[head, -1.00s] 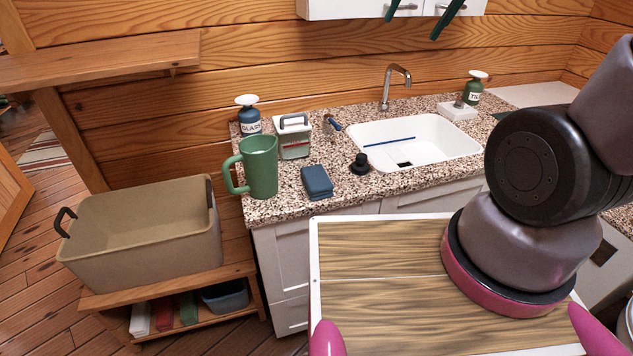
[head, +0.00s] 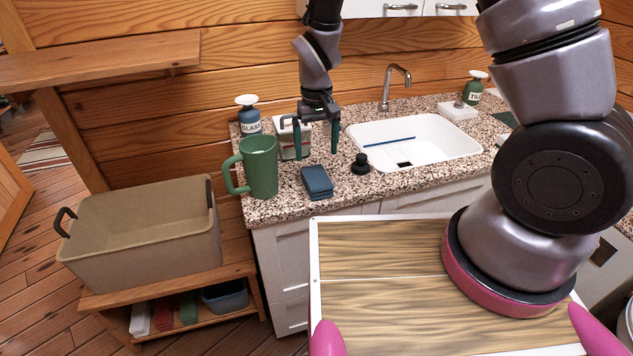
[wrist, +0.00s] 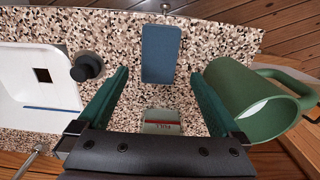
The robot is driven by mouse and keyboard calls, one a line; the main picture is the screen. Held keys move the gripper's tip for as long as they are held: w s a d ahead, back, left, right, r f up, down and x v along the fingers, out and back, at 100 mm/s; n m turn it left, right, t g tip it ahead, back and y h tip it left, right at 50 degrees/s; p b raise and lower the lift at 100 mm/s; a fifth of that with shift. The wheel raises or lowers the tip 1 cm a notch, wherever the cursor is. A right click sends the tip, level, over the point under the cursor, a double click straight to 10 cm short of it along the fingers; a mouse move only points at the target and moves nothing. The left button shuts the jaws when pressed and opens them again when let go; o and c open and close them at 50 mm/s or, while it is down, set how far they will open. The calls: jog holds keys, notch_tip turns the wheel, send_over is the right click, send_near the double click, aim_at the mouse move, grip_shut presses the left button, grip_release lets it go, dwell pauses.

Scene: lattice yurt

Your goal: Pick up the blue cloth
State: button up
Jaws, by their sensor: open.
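The blue cloth (head: 317,182) lies folded flat on the speckled counter, near its front edge. It also shows in the wrist view (wrist: 160,53), ahead of the fingertips and between their lines. My gripper (head: 316,156) is open and empty above the counter, pointing down, a little behind the cloth in the head view. In the wrist view its two green fingers (wrist: 157,72) are spread wide, with counter showing between them. The gripper appears apart from the cloth.
A green mug (head: 262,168) stands left of the cloth, close to one finger in the wrist view. A black stopper (head: 360,164) sits right of it, beside the white sink (head: 440,150). A lidded container (head: 286,140) and a glass-cleaner bottle (head: 249,118) stand behind.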

aim_at(316, 176)
jog(key=f, duration=0.9)
jog(key=shift+w+f, duration=0.25)
jog(key=shift+f, duration=0.05)
